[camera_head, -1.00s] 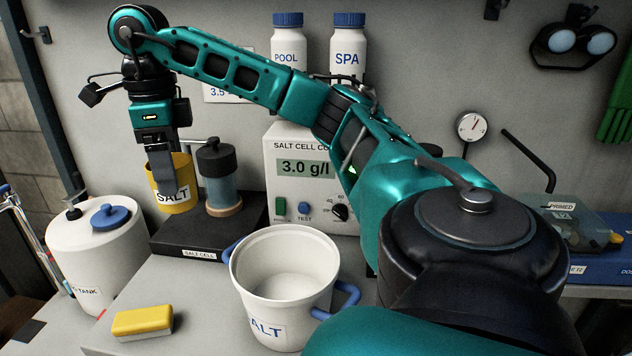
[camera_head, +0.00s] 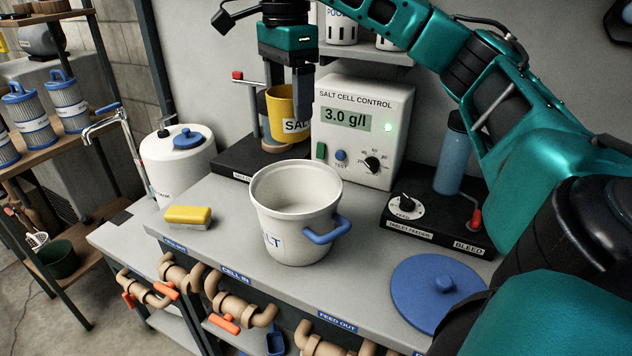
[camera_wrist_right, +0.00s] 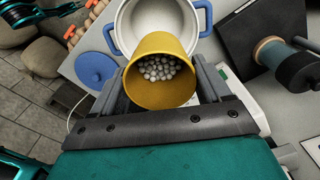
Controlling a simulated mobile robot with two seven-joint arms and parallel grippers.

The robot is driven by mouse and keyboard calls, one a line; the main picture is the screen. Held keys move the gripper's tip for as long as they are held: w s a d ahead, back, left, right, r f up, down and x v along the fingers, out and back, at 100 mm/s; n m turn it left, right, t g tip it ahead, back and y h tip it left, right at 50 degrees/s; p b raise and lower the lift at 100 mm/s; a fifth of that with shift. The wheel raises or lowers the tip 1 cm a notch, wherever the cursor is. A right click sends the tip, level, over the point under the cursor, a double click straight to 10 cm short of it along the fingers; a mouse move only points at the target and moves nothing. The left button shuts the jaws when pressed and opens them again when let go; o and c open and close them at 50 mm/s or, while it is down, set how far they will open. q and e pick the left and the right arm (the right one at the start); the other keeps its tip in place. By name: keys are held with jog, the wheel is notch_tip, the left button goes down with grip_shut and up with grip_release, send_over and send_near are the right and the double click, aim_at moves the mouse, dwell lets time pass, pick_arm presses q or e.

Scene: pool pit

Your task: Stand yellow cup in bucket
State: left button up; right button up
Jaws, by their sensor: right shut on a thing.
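My right gripper (camera_head: 291,95) points down and is shut on the yellow cup (camera_head: 279,110), with its fingers on opposite sides. The cup is upright, has a SALT label and hangs behind the bucket's far rim, before the control box. In the right wrist view the cup (camera_wrist_right: 160,99) holds many pale round pellets. The white bucket (camera_head: 297,228), with blue handles and lettering, stands upright on the bench. Its visible inside looks empty in the head view. The bucket (camera_wrist_right: 126,30) also shows just beyond the cup in the wrist view. My left gripper is not in view.
The salt cell (camera_head: 264,125) and control box (camera_head: 396,110) stand behind the bucket. A yellow sponge (camera_head: 188,215) lies to its left. A blue lid (camera_head: 436,305) and a tablet feeder (camera_head: 407,206) are to its right. Bare bench surrounds the bucket.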

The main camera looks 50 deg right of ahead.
jog(key=shift+s, duration=0.4)
jog(key=shift+f+n, duration=0.3)
pick_arm(q)
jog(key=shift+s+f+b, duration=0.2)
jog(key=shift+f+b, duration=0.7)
jog(key=shift+b, duration=0.05)
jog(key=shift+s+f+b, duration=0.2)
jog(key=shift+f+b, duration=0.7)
pick_arm(e)
jog(key=shift+f, duration=9.65)
jog(key=shift+f, duration=0.15)
jog(key=shift+f, duration=0.1)
jog(key=o, duration=1.1)
jog(key=shift+c, duration=0.2)
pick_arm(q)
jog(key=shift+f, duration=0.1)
